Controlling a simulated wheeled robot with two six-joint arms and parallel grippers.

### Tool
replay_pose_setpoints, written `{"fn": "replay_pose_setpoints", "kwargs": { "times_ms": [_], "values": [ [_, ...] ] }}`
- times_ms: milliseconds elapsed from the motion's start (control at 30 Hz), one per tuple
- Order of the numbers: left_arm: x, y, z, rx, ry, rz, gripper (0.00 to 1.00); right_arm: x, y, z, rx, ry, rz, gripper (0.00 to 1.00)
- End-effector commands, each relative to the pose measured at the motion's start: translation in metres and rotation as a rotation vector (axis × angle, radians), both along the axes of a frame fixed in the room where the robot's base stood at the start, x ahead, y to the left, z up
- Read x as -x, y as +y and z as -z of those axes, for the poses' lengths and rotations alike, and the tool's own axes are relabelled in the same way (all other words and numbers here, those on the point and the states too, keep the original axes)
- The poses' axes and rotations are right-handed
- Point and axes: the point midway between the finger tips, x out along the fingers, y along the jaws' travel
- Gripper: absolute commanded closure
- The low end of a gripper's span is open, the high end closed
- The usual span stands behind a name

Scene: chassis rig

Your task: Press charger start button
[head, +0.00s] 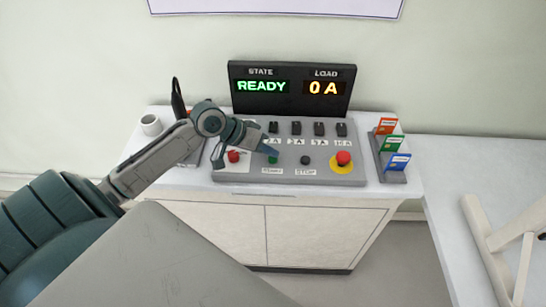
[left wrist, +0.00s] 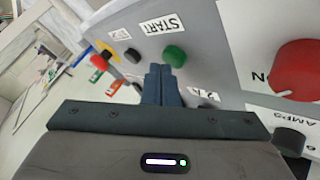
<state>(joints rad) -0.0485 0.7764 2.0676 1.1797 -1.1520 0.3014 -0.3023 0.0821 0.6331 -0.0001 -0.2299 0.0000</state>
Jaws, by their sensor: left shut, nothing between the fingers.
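The green start button (head: 273,160) sits on the grey control panel (head: 230,178), above its label. In the left wrist view the green button (left wrist: 174,56) stands beside the START label (left wrist: 161,26). My left gripper (head: 270,150) is shut and empty, with its tips just short of or at the button; I cannot tell whether they touch. The shut fingers also show in the left wrist view (left wrist: 160,82). The black stop button (head: 305,160) is to the right. The display (head: 291,88) reads READY and 0 A. My right gripper is not in view.
A red knob (head: 234,156) is left of the start button, and a red emergency button (head: 343,158) on yellow is at the right. Several black switches (head: 296,128) line the panel's back. A card rack (head: 391,172) and a white cup (head: 150,125) flank the panel.

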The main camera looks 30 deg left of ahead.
Motion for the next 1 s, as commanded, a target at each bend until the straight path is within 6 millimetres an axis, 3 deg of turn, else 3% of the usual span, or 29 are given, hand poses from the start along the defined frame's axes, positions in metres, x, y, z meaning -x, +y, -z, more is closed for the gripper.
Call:
{"fn": "replay_pose_setpoints", "kwargs": {
  "times_ms": [567, 1000],
  "values": [
    [0.0001, 0.0002, 0.0076, 0.000, 0.001, -0.001, 1.00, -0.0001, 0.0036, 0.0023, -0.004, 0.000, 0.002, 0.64],
    [0.0002, 0.0002, 0.0017, -0.001, 0.001, -0.001, 1.00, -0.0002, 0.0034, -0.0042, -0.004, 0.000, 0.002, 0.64]
  ]
}}
